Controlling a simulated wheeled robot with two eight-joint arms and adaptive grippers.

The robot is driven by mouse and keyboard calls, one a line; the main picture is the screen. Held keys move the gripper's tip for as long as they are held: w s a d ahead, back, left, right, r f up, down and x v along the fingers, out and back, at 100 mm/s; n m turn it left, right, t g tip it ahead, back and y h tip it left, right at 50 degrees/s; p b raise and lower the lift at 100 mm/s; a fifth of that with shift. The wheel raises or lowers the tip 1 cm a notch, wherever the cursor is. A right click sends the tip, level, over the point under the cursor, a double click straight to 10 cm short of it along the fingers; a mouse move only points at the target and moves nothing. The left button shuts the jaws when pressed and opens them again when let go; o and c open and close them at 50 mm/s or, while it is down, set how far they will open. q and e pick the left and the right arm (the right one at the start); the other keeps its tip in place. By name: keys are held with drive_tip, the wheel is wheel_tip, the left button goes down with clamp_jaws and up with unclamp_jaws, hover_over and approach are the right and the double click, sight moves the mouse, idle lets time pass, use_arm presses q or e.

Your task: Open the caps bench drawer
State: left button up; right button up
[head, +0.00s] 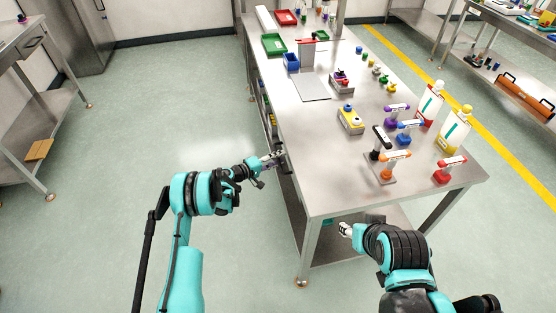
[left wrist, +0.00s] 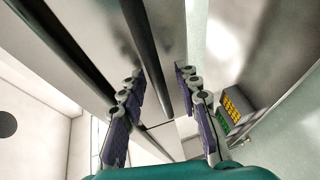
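The caps bench (head: 330,190) is a long steel table in the middle of the head view. Its drawer front (head: 287,178) shows as a narrow strip under the left edge of the top; whether it stands out at all is hard to tell. My left gripper (head: 275,159) is at that side, by the drawer front. In the left wrist view the two fingers of my left gripper (left wrist: 158,95) are apart, with a dark bar (left wrist: 150,50) running between their tips; contact is unclear. My right gripper (head: 345,229) is by the bench's near edge, its fingers too small to read.
Coloured capped pieces on stands (head: 396,155), yellow and red containers (head: 455,128), a blue bin (head: 291,62) and a green tray (head: 274,44) stand on the bench top. The floor left of the bench is clear. Another steel table (head: 40,90) stands at the far left.

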use_arm(q)
clamp_jaws()
